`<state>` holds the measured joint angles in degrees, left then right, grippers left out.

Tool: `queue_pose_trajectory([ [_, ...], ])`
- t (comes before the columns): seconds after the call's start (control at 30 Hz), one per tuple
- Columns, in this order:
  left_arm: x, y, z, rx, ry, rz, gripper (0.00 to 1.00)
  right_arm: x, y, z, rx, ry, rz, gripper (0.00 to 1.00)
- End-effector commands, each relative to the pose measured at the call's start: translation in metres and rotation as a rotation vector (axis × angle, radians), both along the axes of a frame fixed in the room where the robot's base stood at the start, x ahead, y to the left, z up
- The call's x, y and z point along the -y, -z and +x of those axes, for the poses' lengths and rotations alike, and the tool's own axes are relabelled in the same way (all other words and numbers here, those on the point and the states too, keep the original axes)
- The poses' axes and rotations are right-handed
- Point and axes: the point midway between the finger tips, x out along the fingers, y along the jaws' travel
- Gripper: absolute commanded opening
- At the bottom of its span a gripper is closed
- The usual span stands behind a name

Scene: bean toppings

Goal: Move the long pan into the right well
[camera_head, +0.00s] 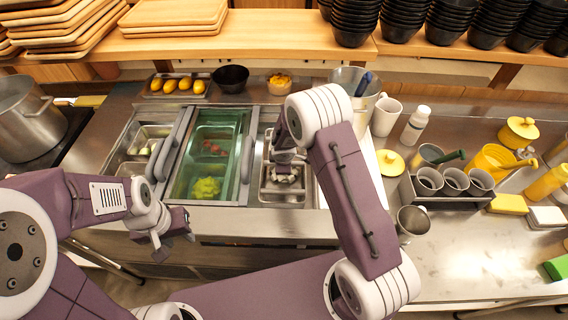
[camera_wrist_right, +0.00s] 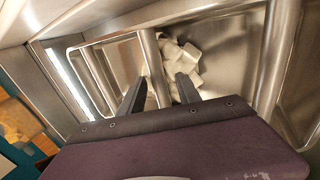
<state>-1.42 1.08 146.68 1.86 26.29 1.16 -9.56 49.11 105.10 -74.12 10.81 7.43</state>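A steel pan holding white chunks (camera_head: 284,178) sits at the right well (camera_head: 256,190) of the counter; I cannot tell whether it is seated or resting on the rim. My right gripper (camera_head: 285,158) is over this pan, partly hidden by its own arm. In the right wrist view its two fingers (camera_wrist_right: 161,92) are apart, on either side of a steel rim (camera_wrist_right: 152,62). The white chunks (camera_wrist_right: 182,62) lie beyond the right finger. Contact with the rim is unclear. My left gripper (camera_head: 175,242) is empty with its fingers apart, in front of the counter.
Green pans (camera_head: 213,150) fill the middle well, and smaller steel pans (camera_head: 147,140) stand in the left one. A black cup holder (camera_head: 440,190), a steel mug (camera_head: 411,222) and a yellow lid (camera_head: 390,162) stand to the right. A pot (camera_head: 28,125) stands far left.

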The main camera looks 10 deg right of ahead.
Motion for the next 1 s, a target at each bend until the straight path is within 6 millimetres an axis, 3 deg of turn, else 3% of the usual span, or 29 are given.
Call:
queue_pose_trajectory([
  [0.17, 0.0, -0.008, 0.0, 0.0, 0.0, 0.0, 0.4, -0.002, -0.018, -0.005, 0.003, 0.0, 0.0, 0.4],
  [0.5, 0.0, -0.033, 0.0, 0.0, 0.0, 0.0, 0.4, -0.011, -0.096, -0.039, 0.002, 0.0, 0.0, 0.4],
  [0.6, 0.0, -0.037, 0.0, 0.0, 0.0, 0.0, 0.4, -0.013, -0.107, -0.045, 0.002, -0.001, 0.0, 0.4],
  [0.83, 0.0, -0.038, 0.0, 0.0, 0.0, 0.0, 0.4, -0.012, -0.113, -0.051, -0.001, 0.014, 0.004, 0.4],
  [0.93, 0.0, -0.038, 0.0, 0.0, 0.0, 0.0, 0.4, 0.008, -0.126, -0.077, -0.02, 0.214, 0.063, 0.4],
  [1.0, 0.0, -0.038, 0.0, 0.0, 0.0, 0.0, 0.4, 0.027, -0.138, -0.116, -0.052, 0.47, 0.146, 0.4],
])
